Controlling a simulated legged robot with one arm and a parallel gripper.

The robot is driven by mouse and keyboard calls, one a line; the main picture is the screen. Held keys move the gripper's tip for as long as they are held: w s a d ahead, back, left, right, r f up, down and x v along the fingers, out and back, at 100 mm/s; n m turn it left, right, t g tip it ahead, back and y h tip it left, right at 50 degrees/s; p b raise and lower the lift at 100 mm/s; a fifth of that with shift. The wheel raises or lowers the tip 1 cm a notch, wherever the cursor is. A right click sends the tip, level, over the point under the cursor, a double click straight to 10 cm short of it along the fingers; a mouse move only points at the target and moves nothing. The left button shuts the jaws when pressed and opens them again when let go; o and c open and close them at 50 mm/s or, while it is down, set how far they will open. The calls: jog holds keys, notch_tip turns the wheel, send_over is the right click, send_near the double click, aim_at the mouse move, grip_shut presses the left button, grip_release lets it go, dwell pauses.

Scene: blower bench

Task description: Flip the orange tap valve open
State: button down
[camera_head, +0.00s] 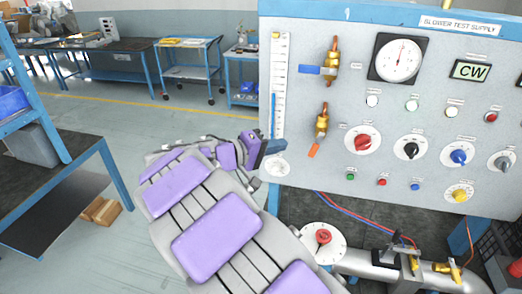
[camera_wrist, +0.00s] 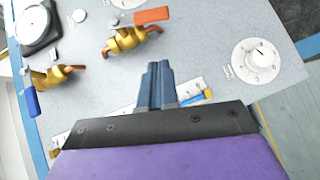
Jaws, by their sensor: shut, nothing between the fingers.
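The orange tap valve handle (camera_head: 314,151) hangs down and tilts a little left below its brass body (camera_head: 321,123) on the grey panel. In the wrist view the orange handle (camera_wrist: 152,16) points right from its brass body (camera_wrist: 128,41). My gripper (camera_head: 259,146) is at the panel's left edge, to the left of the orange handle in the head view. In the wrist view my gripper's fingers (camera_wrist: 158,68) are together and empty, pointing toward the panel, apart from the handle.
A second brass valve with a blue handle (camera_head: 310,70) sits above. A gauge (camera_head: 399,57), knobs and buttons fill the panel's right. Pipework (camera_head: 370,265) runs below.

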aim_at(314, 150)
jog(key=d, duration=0.3)
jog(key=d+f, duration=0.1)
jog(key=d, duration=0.1)
jog(key=shift+s+d+f+b, duration=0.2)
jog(key=shift+d+b, duration=0.2)
jog(key=shift+a, duration=0.2)
jog(key=shift+d, duration=0.15)
jog(key=shift+s+d+f+n+t+h+b, duration=0.15)
jog(key=shift+d+f+n+h+b, duration=0.2)
jog(key=shift+n+h, duration=0.2)
jog(key=shift+s+d+f+n+t+h+b, duration=0.15)
jog(key=shift+d+f+n+h+b, duration=0.1)
jog(key=shift+n+h+b, duration=0.25)
jog(key=shift+w, duration=0.1)
